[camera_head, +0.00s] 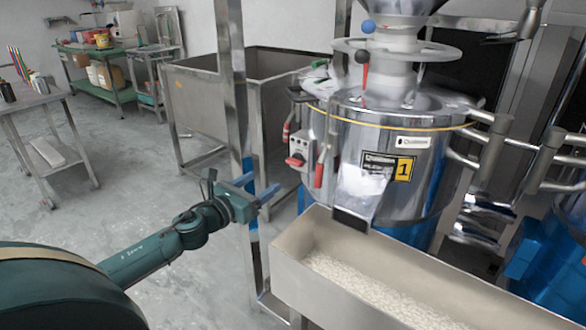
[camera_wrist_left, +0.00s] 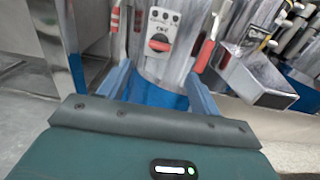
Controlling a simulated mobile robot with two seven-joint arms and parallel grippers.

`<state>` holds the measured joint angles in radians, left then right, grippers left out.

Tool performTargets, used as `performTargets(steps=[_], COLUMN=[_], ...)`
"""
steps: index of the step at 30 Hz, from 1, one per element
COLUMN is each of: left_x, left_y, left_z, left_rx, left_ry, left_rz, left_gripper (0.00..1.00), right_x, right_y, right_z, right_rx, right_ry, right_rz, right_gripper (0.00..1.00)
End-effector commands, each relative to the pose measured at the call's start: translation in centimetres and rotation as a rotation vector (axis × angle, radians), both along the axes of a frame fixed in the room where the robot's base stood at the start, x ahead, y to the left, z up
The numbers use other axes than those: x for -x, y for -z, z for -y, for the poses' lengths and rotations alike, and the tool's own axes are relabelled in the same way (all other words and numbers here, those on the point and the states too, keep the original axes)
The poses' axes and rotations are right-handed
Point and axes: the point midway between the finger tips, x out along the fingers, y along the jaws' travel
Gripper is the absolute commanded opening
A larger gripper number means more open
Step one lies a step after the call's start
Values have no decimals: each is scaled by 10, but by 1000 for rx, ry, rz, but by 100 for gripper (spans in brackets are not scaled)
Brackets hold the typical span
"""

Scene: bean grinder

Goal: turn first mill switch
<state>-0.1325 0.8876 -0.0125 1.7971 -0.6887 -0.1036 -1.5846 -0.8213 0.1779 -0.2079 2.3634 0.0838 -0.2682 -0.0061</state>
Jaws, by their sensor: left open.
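The first mill (camera_head: 400,150) is a shiny steel drum with a yellow "1" label and a blue base. Its switch, a red knob (camera_head: 296,161) on a grey control box (camera_head: 301,148), sits on the drum's left side. In the left wrist view the red knob (camera_wrist_left: 159,43) lies ahead, between and beyond the fingers. My left gripper (camera_head: 264,188) is open and empty, to the left of and below the switch, apart from it. It also shows in the left wrist view (camera_wrist_left: 158,90), with blue fingers spread. My right gripper is not in view.
Red-handled levers (camera_head: 321,168) flank the control box. A steel chute (camera_head: 358,195) hangs over a trough (camera_head: 345,275) of pale grains below. A steel post (camera_head: 238,110) stands beside my left gripper. A second machine (camera_head: 555,250) is at right.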

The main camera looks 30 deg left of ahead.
Motion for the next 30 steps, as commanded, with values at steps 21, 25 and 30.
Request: performTargets(steps=[21,25,30], left_x=[-102,-112,-116], left_y=[0,0,1], left_z=[8,9,10], left_rx=[7,7,6], left_ry=[-2,-2,-1], left_rz=[-1,-2,-2], left_gripper=[64,64,64], right_x=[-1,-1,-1], right_y=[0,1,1], right_z=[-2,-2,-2], right_rx=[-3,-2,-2], right_ry=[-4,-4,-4], right_rz=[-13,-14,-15], right_gripper=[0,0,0])
